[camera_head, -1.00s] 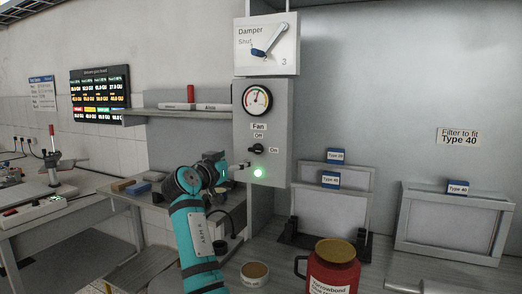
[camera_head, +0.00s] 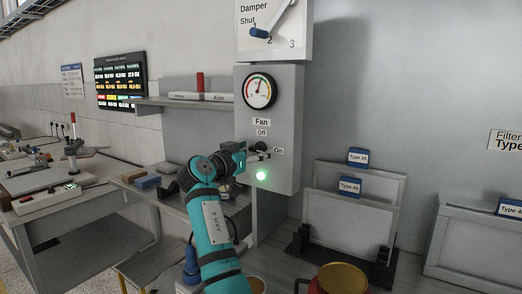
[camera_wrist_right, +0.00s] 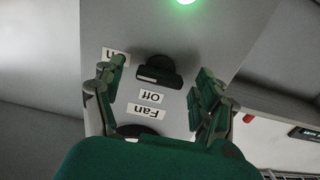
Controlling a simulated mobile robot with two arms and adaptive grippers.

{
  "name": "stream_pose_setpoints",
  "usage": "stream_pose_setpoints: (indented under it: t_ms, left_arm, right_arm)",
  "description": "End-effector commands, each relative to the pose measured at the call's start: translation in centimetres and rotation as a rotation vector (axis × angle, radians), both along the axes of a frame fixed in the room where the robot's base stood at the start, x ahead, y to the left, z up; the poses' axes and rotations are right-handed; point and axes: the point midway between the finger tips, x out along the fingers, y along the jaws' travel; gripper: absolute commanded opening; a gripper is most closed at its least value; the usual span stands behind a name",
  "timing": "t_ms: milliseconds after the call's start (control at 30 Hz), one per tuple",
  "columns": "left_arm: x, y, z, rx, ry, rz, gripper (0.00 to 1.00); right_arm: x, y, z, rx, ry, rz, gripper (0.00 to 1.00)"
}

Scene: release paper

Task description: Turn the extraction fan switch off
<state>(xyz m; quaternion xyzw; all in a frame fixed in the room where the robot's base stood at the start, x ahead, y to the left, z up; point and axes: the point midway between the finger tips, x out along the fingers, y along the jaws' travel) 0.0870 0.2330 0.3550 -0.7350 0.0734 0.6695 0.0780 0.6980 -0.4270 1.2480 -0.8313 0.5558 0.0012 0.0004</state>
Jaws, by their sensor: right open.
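The black fan switch (camera_head: 257,147) is on the grey control box, below the "Fan" and "Off" labels and left of the "On" label (camera_head: 279,151). The wrist view, which is upside down, shows the switch (camera_wrist_right: 157,72) between my fingers, its bar lying roughly across the picture. My right gripper (camera_head: 262,155) is at the box front, close to the switch and partly covering it. In the wrist view the right gripper (camera_wrist_right: 160,75) is open, with a gap on both sides of the switch. A green lamp (camera_head: 260,175) glows below it. My left gripper is not in view.
A round gauge (camera_head: 260,91) and a damper panel (camera_head: 281,27) are above the switch. Framed filters (camera_head: 345,225) stand on the bench to the right. A red jar with a yellow lid (camera_head: 341,278) is at the front. A shelf (camera_head: 180,101) is at left.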

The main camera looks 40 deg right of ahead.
Motion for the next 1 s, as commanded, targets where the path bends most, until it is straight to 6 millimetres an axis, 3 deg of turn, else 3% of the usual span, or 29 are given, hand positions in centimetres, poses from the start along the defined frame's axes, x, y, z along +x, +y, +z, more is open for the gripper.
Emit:
stream_pose_setpoints:
  t_ms: [267, 700, 1000]
  left_arm:
    - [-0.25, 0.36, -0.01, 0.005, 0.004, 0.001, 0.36]
    - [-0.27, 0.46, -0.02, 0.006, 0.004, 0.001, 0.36]
    - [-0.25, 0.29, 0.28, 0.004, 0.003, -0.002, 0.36]
  right_arm:
    - [0.02, 0.05, 0.01, 0.000, 0.000, 0.000, 0.72]
    - [0.02, 0.03, 0.01, 0.000, 0.000, 0.001, 0.17]
    - [0.01, -0.01, 0.11, -0.017, 0.038, 0.001, 0.17]
